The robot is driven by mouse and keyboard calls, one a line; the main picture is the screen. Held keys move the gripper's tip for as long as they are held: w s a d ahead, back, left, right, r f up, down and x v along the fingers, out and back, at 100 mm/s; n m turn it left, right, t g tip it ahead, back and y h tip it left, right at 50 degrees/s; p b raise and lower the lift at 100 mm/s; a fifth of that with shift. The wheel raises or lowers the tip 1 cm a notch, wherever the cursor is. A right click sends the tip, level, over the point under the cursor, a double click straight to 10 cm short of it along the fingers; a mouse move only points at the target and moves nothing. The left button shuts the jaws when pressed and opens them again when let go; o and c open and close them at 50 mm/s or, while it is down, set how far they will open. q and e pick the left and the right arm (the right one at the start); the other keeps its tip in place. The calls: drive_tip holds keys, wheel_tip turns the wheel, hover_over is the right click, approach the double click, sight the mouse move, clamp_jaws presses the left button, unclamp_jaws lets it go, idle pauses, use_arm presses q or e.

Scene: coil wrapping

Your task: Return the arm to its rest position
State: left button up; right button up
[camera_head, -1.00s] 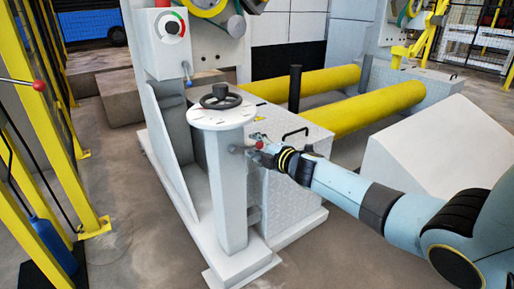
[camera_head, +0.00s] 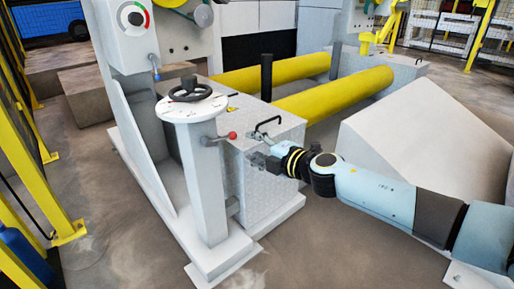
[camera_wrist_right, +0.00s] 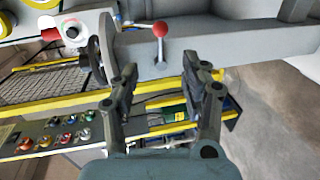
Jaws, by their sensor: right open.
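My right arm (camera_head: 385,190) comes in from the right in the head view. Its gripper (camera_head: 258,147) is beside the machine's pedestal, to the right of a lever with a red ball knob (camera_head: 232,135). In the right wrist view the two fingers of the gripper (camera_wrist_right: 165,85) are apart with nothing between them. The red knob (camera_wrist_right: 160,29) shows beyond the fingertips there, clear of them. My left gripper is in neither view.
The pedestal (camera_head: 205,180) carries a black handwheel (camera_head: 190,90). A grey metal box (camera_head: 262,185) stands behind the gripper. Yellow rollers (camera_head: 335,95) and a white sloped block (camera_head: 430,150) lie to the right. Bare floor (camera_head: 330,250) is open in front.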

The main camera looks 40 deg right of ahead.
drive_tip(key=shift+s+r, duration=0.1)
drive_tip(key=shift+s, duration=0.2)
drive_tip(key=s+a+f+m+g+h, duration=0.15)
drive_tip(key=s+f+m+g, duration=0.35)
drive_tip(key=s+f, duration=0.55)
drive_tip(key=s+f+m+g+h, duration=0.25)
drive_tip(key=s+f+m, duration=0.5)
drive_tip(key=s, duration=0.55)
drive_tip(key=s+a+f+m+g+y, duration=0.1)
drive_tip(key=s+a+f+m+g, duration=0.2)
drive_tip(key=s, duration=0.5)
drive_tip(key=s+a+f+m+g+y, duration=0.15)
drive_tip(key=s+a+f+g, duration=0.3)
drive_tip(key=s, duration=0.45)
use_arm(q)
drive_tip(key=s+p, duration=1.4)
drive_tip(key=p, duration=0.1)
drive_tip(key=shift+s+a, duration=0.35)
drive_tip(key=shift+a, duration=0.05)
use_arm(e)
drive_tip(key=s+d, duration=0.1)
drive_tip(key=s, duration=1.3)
drive_tip(key=shift+d+m, duration=0.3)
drive_tip(key=shift+d, duration=0.05)
